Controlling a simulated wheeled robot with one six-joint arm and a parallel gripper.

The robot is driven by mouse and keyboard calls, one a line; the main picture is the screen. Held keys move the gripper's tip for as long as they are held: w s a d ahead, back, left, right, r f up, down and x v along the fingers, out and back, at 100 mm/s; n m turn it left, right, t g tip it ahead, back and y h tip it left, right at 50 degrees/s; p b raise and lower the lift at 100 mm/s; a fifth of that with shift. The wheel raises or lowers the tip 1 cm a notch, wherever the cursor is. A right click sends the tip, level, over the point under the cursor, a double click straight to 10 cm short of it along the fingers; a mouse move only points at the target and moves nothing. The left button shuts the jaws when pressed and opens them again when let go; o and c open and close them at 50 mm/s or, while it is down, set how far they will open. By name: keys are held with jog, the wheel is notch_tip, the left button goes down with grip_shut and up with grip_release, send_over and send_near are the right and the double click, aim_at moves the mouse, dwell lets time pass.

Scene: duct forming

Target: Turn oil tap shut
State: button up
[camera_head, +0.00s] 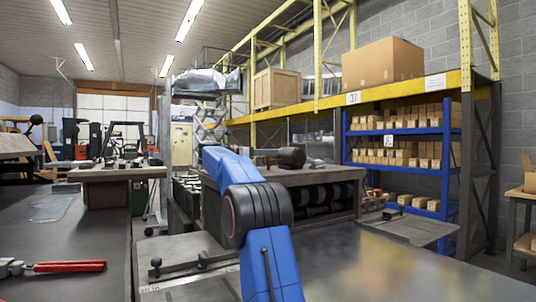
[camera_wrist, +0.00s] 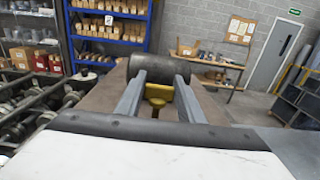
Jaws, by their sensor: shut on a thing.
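The oil tap (camera_wrist: 157,93) shows in the wrist view as a yellow handle with a stem below it. It stands between the two grey fingers of my gripper (camera_wrist: 160,84), which is shut on it. A dark cylinder (camera_wrist: 205,71) lies just beyond the fingertips; the tap's lower part and where it joins are hidden. The same dark cylinder (camera_head: 291,158) seems to lie on the workbench there.
A brown workbench (camera_wrist: 100,95) lies under the gripper. A blue shelf rack (camera_head: 400,133) with small boxes stands behind, beside yellow racking (camera_head: 467,80). A steel table (camera_head: 400,265) fills the front right. Metal rollers or shafts (camera_wrist: 40,108) lie left in the wrist view.

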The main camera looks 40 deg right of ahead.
jog(key=o, duration=1.1)
jog(key=shift+d, duration=0.1)
jog(key=shift+c, duration=0.2)
jog(key=v, duration=1.7)
jog(key=shift+w+a, duration=0.1)
jog(key=shift+a, duration=0.1)
